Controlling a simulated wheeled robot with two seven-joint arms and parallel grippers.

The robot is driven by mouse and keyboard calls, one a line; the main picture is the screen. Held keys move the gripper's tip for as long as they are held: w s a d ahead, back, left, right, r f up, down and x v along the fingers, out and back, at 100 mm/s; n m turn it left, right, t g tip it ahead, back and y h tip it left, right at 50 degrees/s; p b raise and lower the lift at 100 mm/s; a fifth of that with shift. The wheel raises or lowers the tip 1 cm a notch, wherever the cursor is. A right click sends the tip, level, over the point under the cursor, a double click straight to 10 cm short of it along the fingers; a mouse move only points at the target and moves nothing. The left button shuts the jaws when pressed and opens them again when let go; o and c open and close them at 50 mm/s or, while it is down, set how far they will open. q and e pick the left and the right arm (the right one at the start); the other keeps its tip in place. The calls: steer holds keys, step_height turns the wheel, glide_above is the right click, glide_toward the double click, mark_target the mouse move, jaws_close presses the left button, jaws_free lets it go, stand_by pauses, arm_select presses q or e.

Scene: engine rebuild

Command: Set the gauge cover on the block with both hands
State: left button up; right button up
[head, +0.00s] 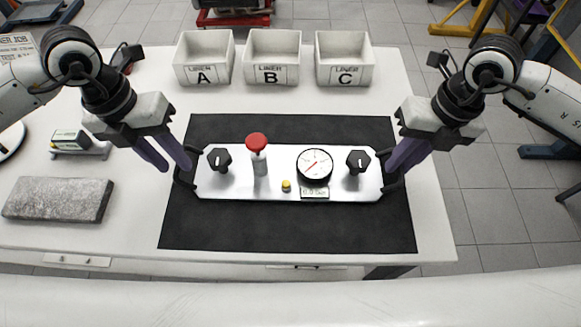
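The gauge cover (235,187) is a long silver plate over the middle of the black mat. It carries a round white dial with a red needle, two black knobs, a red-topped post, a small yellow button and a small readout label. A black handle is at each short end. My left gripper (175,168) is at the left handle, its two purple fingers apart, with no clear grip on the handle. My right gripper (393,171) is at the right handle; its fingers overlap in this view, so its grip is unclear. No separate engine block shows; whether one is under the plate is hidden.
Three white bins, A (204,59), B (271,59) and C (343,60), stand along the back of the white table (130,225). A grey stone slab (58,199) and a small instrument (77,142) lie at left. The black mat (290,228) is bare in front of the plate.

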arm_select(q)
steer(key=shift+d+f, duration=0.15)
steer(key=shift+f, duration=0.55)
steer(key=shift+c, duration=0.3)
jaws_close()
steer(key=shift+r, duration=0.1)
stand_by(0.8)
